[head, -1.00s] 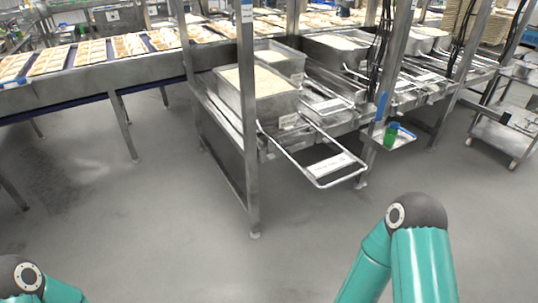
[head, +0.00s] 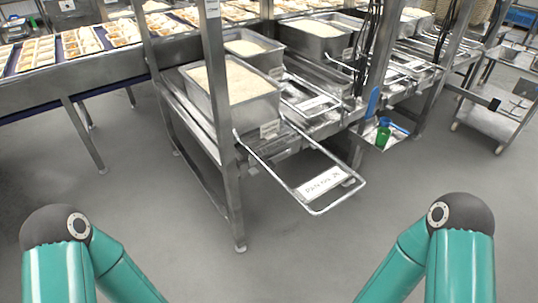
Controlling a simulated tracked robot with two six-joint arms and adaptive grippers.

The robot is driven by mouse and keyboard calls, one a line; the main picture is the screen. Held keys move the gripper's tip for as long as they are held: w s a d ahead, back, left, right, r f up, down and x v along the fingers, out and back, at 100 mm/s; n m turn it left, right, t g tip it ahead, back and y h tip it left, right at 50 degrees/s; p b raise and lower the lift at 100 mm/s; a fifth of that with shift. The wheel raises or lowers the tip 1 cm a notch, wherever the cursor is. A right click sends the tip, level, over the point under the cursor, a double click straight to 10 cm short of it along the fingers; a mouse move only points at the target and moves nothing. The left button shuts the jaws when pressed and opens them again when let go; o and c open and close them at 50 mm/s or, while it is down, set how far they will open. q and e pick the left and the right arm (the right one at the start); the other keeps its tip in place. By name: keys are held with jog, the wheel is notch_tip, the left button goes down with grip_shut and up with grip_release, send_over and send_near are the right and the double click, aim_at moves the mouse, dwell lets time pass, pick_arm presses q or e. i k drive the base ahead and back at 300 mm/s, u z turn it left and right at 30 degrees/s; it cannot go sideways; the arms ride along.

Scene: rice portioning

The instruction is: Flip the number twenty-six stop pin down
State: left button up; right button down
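A metal slide-out frame (head: 340,197) with a white label (head: 322,182) juts out from the steel rack toward me. The handwriting on the label is small and may end in 26, but I cannot read it surely. A steel tub (head: 250,112) full of rice stands on the rack behind this frame. I cannot make out a stop pin; it is too small or hidden. Only my two teal arm links show at the bottom left and bottom right. Both grippers are outside the view.
A steel post (head: 220,120) stands left of the frame. A green cup (head: 383,137) and a blue item sit on a small shelf to the right. A conveyor (head: 105,67) with food trays runs at the back left. A metal cart (head: 488,118) stands right. The near floor is clear.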

aim_at(253, 170)
jog(key=u, duration=0.05)
jog(key=i, duration=0.95)
jog(key=u, duration=0.55)
